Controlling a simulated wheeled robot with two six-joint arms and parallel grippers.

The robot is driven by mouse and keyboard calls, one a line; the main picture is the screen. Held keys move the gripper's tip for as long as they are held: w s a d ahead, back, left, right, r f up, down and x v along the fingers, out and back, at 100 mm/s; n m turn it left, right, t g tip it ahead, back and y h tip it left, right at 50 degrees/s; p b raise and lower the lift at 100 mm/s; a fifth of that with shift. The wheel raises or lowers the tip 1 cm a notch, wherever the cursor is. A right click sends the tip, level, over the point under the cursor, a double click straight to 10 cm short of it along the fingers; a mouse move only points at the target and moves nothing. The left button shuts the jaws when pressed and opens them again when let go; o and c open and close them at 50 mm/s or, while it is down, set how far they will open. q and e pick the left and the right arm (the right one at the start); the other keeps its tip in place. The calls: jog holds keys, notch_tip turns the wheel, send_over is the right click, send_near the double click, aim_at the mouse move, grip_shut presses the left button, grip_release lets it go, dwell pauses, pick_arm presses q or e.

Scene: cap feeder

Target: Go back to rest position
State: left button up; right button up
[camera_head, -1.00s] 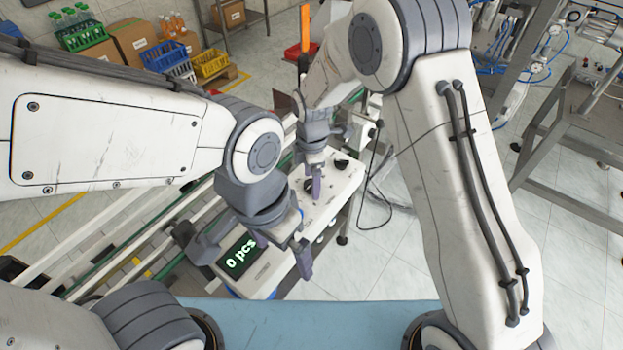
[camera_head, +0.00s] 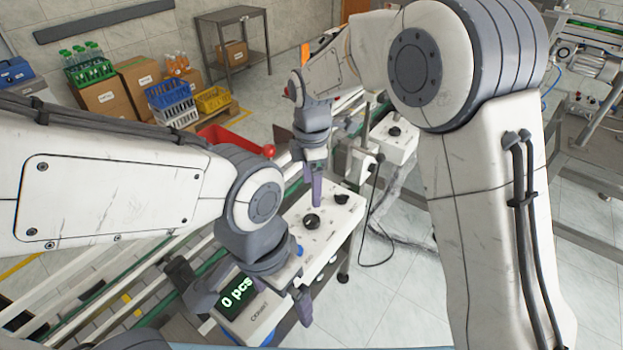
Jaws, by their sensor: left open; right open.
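My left gripper (camera_head: 289,302) hangs low near the display end of the white control box, with one dark finger clearly visible. It is open, and nothing shows between its fingers. My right gripper (camera_head: 314,188) is above and behind it, pointing down over the back part of the box. It is open and empty, seen nearly edge-on. The white control box (camera_head: 330,222) has black knobs on top and a display (camera_head: 237,291) reading "0 pcs". My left gripper and wrist hide part of the box.
A conveyor with green-edged rails (camera_head: 120,285) runs diagonally on the left. A red bin (camera_head: 225,139), boxes and bottle crates (camera_head: 170,97) stand behind it. A black cable (camera_head: 372,225) hangs right of the box.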

jog(key=s+d+r+m, duration=0.1)
jog(key=s+d+m, duration=0.1)
jog(key=s+m, duration=0.5)
jog(key=s+d+r+m+y, duration=0.1)
jog(key=s+m, duration=0.5)
jog(key=s, duration=1.3)
jog(key=shift+s+d+r+m, duration=0.35)
jog(key=shift+d+r, duration=0.25)
jog(key=shift+d, duration=0.6)
